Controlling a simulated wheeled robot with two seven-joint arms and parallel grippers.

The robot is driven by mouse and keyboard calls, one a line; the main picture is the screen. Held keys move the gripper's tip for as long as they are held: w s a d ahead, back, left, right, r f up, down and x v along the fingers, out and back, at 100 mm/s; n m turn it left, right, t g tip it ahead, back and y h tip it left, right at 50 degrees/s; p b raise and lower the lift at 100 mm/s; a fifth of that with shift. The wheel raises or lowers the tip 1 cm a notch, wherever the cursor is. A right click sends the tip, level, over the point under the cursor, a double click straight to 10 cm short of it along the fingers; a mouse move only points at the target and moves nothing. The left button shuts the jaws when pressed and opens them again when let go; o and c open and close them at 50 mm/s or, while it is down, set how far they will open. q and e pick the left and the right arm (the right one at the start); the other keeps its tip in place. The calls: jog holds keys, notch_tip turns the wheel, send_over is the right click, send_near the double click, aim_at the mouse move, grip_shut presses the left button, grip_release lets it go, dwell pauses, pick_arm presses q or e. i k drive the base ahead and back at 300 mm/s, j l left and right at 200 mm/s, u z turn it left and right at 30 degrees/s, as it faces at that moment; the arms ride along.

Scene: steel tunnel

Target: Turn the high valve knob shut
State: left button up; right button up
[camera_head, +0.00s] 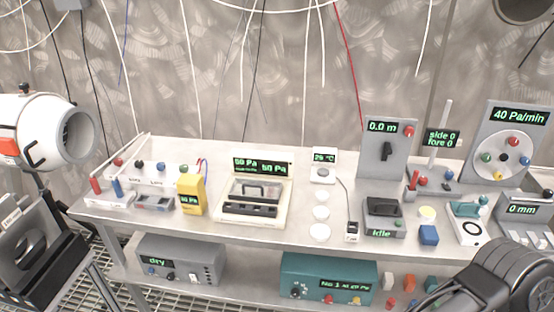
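I see no label that marks the high valve knob, and I cannot tell which knob it is. A black knob (386,151) sits on an upright grey panel reading "0.0 m", below a red ball. A round white dial (503,155) with red, green, blue and yellow knobs is on a panel reading "40 Pa/min" at the right. A teal box (329,279) on the lower shelf has a small dark knob at its left. Neither gripper can be made out. A dark, rounded arm part of mine fills the bottom right corner.
The steel bench (262,232) is crowded with instruments. A yellow meter (192,194) and a cream gauge case (254,203) stand left of centre. A grey box (180,259) reading "dry" is on the lower shelf. A large white cylinder (45,130) stands at the left. Cables hang behind.

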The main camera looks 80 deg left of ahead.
aim_at(119, 162)
jog(key=u, duration=3.75)
jog(key=i+j+u, duration=0.15)
jog(key=i+j, duration=0.2)
jog(key=i+j+u, duration=0.15)
jog(key=i+j, duration=0.2)
jog(key=i+j+u, duration=0.2)
jog(key=i, duration=0.3)
jog(key=i+j+u, duration=0.15)
jog(key=i, duration=0.3)
jog(key=j, duration=0.1)
